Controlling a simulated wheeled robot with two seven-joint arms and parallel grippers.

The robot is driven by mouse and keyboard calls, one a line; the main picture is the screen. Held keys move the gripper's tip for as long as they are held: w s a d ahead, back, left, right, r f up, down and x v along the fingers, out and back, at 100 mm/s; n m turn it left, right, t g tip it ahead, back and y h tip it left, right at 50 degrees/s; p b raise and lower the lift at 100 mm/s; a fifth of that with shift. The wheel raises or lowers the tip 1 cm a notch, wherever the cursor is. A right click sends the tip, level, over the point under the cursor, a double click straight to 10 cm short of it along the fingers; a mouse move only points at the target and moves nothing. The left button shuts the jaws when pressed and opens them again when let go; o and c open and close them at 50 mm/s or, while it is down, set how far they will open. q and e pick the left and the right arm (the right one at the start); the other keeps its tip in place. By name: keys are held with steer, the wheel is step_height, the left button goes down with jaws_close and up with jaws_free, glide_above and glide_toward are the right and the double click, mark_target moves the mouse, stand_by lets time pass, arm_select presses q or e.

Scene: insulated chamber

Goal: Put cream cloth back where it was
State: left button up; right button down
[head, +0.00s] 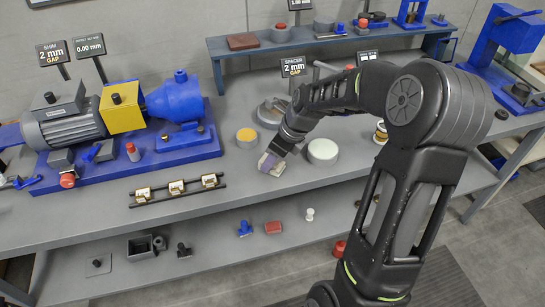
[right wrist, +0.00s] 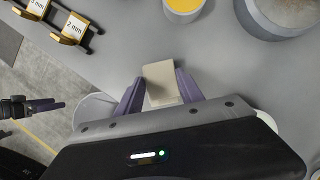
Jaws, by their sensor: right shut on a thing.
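The cream cloth (right wrist: 160,80) is a small pale folded block between the two purple fingers of my right gripper (right wrist: 159,92) in the right wrist view. The gripper is shut on it. In the head view my right gripper (head: 271,163) is low over the front part of the grey bench (head: 240,195); the cloth is mostly hidden there by the fingers. I cannot tell if the cloth touches the bench. What looks like my left gripper (right wrist: 45,106) shows at the left edge of the right wrist view, well away from the cloth, its jaws unclear.
A yellow-topped round dish (head: 246,138) and a white-topped round dish (head: 323,151) stand either side behind the gripper. A rail with several labelled cream blocks (head: 177,188) lies to the left, by a blue pump assembly (head: 180,100). Bench front between rail and gripper is clear.

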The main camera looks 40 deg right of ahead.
steer(key=c, duration=0.7)
jaws_free()
steer(key=shift+c, duration=0.2)
steer(key=shift+s+d+r, duration=0.1)
steer(key=shift+r, duration=0.25)
steer(key=v, duration=1.1)
steer(key=shift+r+b, duration=0.25)
steer(key=shift+b, duration=0.15)
